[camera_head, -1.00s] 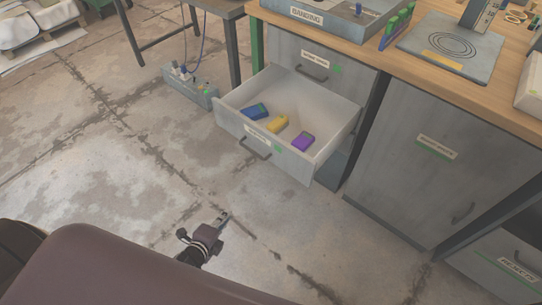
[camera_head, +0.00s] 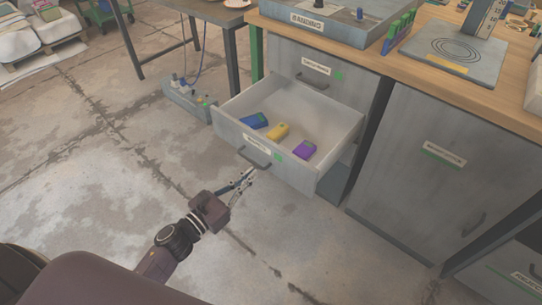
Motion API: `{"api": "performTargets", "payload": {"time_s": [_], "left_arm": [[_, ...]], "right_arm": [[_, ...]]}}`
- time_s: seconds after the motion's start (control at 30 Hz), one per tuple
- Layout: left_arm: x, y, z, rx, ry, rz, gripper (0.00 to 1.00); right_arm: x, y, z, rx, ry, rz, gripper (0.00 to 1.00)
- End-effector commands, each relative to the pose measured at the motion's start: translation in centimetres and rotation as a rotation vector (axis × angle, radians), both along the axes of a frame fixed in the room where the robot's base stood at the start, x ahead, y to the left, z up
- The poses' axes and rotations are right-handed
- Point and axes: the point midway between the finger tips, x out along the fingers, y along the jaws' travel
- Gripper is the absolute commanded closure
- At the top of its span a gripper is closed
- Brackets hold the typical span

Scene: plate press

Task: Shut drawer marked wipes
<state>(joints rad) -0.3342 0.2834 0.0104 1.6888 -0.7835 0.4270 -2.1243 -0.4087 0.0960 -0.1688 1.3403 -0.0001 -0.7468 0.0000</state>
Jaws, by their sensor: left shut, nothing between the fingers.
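The open drawer (camera_head: 292,177) sticks out from the workbench cabinet, with a dark bar handle (camera_head: 255,157) and a small white label on its grey front. The label's text is too small to read. Inside lie a blue item (camera_head: 254,121), a yellow item (camera_head: 278,131) and a purple item (camera_head: 304,150). My left gripper (camera_head: 246,178) is shut and empty, just in front of the drawer front and a little below the handle. I cannot tell whether it touches the front. My right gripper is not in view.
A closed drawer (camera_head: 343,84) sits above the open one. A closed cabinet door (camera_head: 430,180) is to the right. A grey box with cables (camera_head: 190,99) lies on the floor at the left, near a table leg. The concrete floor before the drawer is clear.

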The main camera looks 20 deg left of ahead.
Motion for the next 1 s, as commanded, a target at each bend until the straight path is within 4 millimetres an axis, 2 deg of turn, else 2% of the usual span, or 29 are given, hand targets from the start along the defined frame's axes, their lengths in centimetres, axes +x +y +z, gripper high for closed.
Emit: {"api": "performTargets", "payload": {"time_s": [0.2, 0.5, 0.7, 1.0], "left_arm": [[4.2, -1.7, 0.1, -0.002, -0.001, 0.000, 1.00], [8.0, -3.3, 0.1, -0.003, 0.000, 0.001, 1.00], [8.8, -3.7, 0.0, -0.002, 0.001, 0.001, 1.00], [8.8, -3.7, 0.0, -0.003, 0.001, 0.001, 1.00]], "right_arm": [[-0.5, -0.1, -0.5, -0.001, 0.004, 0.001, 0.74], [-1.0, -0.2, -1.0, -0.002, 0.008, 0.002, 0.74], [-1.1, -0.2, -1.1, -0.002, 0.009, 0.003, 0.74], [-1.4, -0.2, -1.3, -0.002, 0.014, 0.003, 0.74]]}}
